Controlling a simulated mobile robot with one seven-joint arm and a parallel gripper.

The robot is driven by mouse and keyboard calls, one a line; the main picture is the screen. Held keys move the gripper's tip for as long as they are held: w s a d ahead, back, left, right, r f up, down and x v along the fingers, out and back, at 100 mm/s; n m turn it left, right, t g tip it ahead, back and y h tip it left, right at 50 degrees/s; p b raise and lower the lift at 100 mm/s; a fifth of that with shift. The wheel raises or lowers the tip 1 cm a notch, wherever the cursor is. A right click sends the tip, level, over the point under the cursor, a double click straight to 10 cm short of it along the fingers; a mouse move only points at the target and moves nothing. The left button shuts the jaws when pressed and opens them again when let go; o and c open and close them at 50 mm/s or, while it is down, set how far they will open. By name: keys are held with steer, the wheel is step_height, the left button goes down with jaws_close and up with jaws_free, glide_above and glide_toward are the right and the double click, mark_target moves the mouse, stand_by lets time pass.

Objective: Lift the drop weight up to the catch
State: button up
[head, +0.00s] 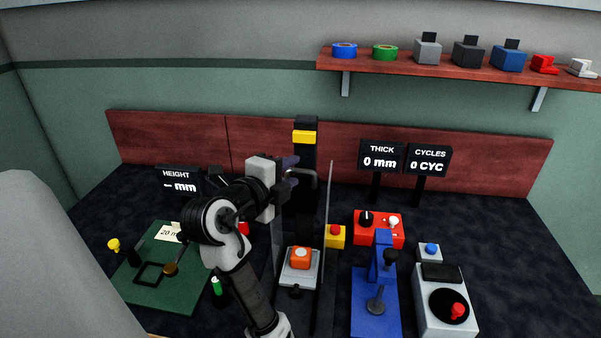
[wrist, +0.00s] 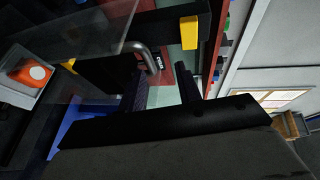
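A dark upright column (head: 306,155) stands at the centre with a yellow block (head: 304,137) near its top; the block also shows in the wrist view (wrist: 189,32). A bent grey metal handle (head: 313,170) sits just below the block, apparently on the drop weight, whose dark body I cannot tell from the column. My gripper (head: 291,172) is beside the handle, on its left. In the wrist view my gripper (wrist: 162,84) has its fingers apart, and the handle (wrist: 148,56) lies just beyond the gap. Whether it touches a finger cannot be told.
Clear panels (head: 328,215) flank the column. An orange block (head: 301,257) sits on a pale pad at its foot. A green mat (head: 160,290) lies left.

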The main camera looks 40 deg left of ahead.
steer(key=b+v, duration=0.1)
steer(key=v, duration=0.7)
steer(key=shift+b, duration=0.35)
